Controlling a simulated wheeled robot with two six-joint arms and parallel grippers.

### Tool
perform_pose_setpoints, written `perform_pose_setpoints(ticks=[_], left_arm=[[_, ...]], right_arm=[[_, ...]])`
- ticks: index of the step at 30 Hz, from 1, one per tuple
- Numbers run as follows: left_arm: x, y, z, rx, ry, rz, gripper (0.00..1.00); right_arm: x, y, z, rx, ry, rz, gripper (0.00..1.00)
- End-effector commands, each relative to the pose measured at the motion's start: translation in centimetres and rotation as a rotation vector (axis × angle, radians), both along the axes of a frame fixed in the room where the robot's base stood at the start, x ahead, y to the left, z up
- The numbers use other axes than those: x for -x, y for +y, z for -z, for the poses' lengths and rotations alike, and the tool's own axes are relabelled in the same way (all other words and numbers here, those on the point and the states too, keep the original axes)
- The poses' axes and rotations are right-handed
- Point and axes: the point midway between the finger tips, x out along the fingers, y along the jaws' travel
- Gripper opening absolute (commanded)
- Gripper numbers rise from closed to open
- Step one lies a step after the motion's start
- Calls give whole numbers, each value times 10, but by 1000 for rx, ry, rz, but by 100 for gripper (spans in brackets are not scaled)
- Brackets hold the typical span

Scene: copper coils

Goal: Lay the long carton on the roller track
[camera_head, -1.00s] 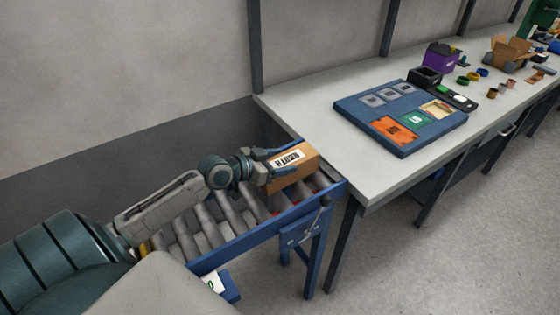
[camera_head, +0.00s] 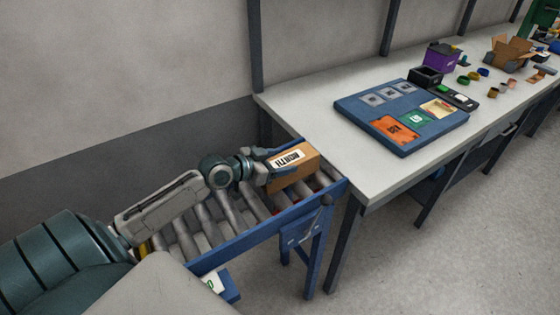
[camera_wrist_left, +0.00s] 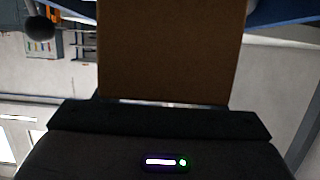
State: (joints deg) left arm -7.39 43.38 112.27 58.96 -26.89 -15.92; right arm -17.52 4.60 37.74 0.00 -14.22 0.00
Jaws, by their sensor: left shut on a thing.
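The long carton (camera_head: 298,168) is brown cardboard with a white label bearing black print. In the head view it is at the far end of the roller track (camera_head: 232,213), just over or on the rollers; I cannot tell whether it touches them. My left gripper (camera_head: 268,168) is shut on the carton's near end. In the left wrist view the carton (camera_wrist_left: 171,50) fills the upper middle as a plain brown face, and the fingertips are hidden. My right gripper is not in view.
A grey-topped workbench (camera_head: 350,175) stands right beside the track's far end. On it are a blue board (camera_head: 428,138) with coloured cards, a purple box (camera_head: 440,57), an open carton (camera_head: 508,55) and several small coils. The nearer rollers are clear.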

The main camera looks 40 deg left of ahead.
Motion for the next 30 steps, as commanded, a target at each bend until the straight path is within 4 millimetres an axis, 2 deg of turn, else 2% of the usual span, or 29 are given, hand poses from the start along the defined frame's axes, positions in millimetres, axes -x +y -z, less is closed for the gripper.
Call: perform_pose_setpoints(ticks=[20,21,24,30], left_arm=[[0,0,4,0,-2,0,30],[0,0,3,0,-2,0,69],[0,0,3,0,-2,0,89],[0,0,3,-1,-1,0,89]], right_arm=[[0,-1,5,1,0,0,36],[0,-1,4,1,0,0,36],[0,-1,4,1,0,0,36],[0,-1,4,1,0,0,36]])
